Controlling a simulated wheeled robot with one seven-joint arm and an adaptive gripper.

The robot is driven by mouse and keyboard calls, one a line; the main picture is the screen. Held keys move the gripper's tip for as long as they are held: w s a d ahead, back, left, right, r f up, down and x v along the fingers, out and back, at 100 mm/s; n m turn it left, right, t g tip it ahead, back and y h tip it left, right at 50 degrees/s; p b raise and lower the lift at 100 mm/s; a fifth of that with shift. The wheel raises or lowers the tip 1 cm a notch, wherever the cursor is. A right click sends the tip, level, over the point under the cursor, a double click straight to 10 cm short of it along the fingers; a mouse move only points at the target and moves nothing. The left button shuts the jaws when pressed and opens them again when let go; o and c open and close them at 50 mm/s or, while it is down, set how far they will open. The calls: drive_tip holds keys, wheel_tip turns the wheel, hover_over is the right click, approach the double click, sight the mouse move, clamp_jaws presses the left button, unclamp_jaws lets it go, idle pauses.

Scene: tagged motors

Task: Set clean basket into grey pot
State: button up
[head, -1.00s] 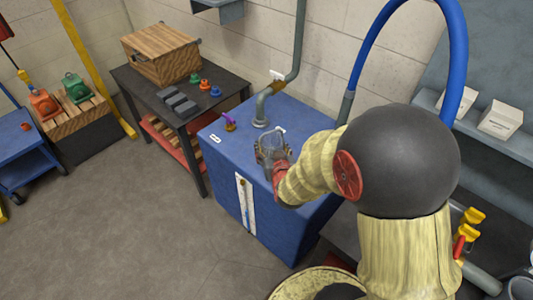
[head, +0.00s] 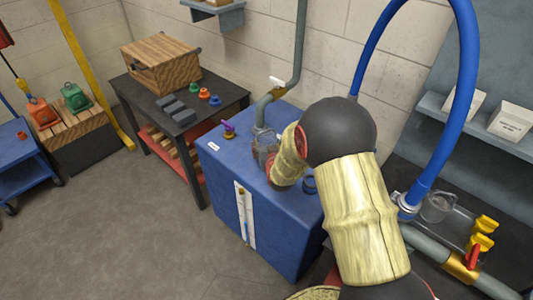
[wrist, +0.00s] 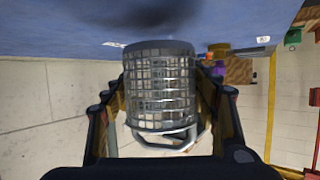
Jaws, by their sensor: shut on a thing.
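The basket (wrist: 160,90) is a grey metal mesh cylinder with a wire handle, seen in the wrist view with its handle toward my gripper. My gripper (wrist: 165,100) is shut on it, one finger on each side. In the head view the basket (head: 265,143) is over the blue tank's top, partly hidden by my arm. In the wrist view its far end points toward a blue surface; I cannot tell whether they touch. I cannot pick out the grey pot with certainty; my arm covers part of the tank top.
The blue tank (head: 222,165) carries a grey pipe (head: 263,108) and a purple-handled valve (head: 229,129) near the basket. A mesh container (head: 437,207) stands on the right bench. A dark table (head: 235,98) with a wooden box is left.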

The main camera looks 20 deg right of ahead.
drive_tip(key=shift+w+f+b, duration=0.1)
drive_tip(key=shift+f+b, duration=0.75)
drive_tip(key=shift+f, duration=0.8)
drive_tip(key=shift+f, duration=0.15)
drive_tip(key=o, duration=1.2)
drive_tip(key=shift+o, duration=0.2)
